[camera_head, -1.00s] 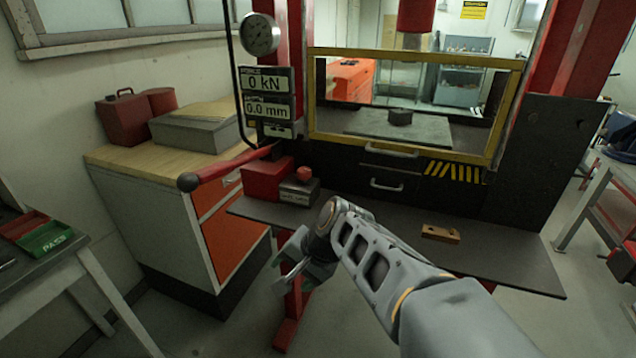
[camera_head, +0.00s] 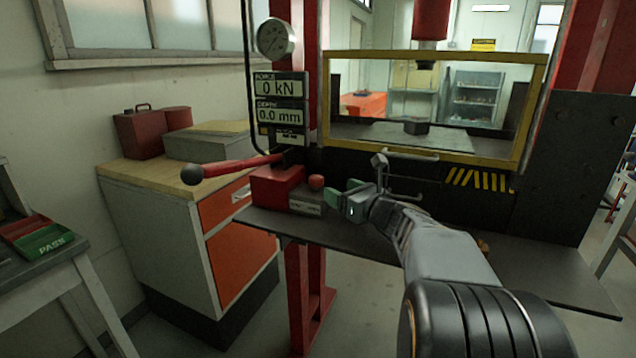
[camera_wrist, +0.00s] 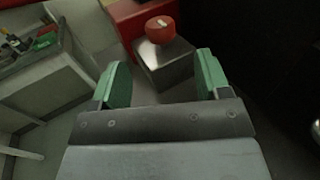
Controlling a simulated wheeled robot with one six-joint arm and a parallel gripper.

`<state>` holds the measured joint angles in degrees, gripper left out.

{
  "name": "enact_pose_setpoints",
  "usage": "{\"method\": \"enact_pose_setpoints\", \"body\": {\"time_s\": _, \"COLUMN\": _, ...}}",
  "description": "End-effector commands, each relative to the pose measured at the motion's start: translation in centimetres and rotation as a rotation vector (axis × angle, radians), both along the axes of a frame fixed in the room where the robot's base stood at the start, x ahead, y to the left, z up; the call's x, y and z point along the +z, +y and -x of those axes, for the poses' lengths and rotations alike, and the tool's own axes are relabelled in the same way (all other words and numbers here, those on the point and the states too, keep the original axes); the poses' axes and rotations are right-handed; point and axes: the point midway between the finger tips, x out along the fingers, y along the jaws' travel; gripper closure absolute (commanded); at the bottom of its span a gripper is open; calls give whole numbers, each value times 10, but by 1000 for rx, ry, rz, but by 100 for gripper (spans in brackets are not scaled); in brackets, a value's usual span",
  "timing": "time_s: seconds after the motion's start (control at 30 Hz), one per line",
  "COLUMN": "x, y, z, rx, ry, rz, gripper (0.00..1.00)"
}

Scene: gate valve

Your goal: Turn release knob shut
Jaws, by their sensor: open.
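The release knob (camera_head: 316,182) is a small red knob on top of a grey metal block (camera_head: 308,200), beside the red pump body. In the wrist view the red knob (camera_wrist: 161,29), with a pale mark on its top, stands on the grey block (camera_wrist: 165,66) just beyond the fingertips. My gripper (camera_head: 343,198) has green fingers and is open and empty, to the right of the block in the head view. In the wrist view the gap of my gripper (camera_wrist: 158,80) faces the block, and the knob lies ahead of it, untouched.
A red pump body (camera_head: 275,185) with a long red lever (camera_head: 222,171) stands left of the block on the dark shelf (camera_head: 560,270). Gauge displays (camera_head: 279,100) read 0 kN and 0.0 mm. A yellow-framed window guard (camera_head: 435,56) stands behind my arm.

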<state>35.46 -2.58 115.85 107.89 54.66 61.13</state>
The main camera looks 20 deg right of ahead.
Motion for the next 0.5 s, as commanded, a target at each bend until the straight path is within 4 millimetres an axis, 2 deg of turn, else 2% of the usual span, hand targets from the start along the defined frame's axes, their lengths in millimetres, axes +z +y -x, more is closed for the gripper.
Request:
{"method": "enact_pose_setpoints", "body": {"time_s": 0.2, "x": -1, "y": 13, "z": -41, "rx": 3, "ry": 2, "rz": 1, "gripper": 30}}
{"method": "enact_pose_setpoints", "body": {"time_s": 0.5, "x": 0, "y": 22, "z": -78, "rx": 1, "ry": 1, "rz": 3, "gripper": 30}}
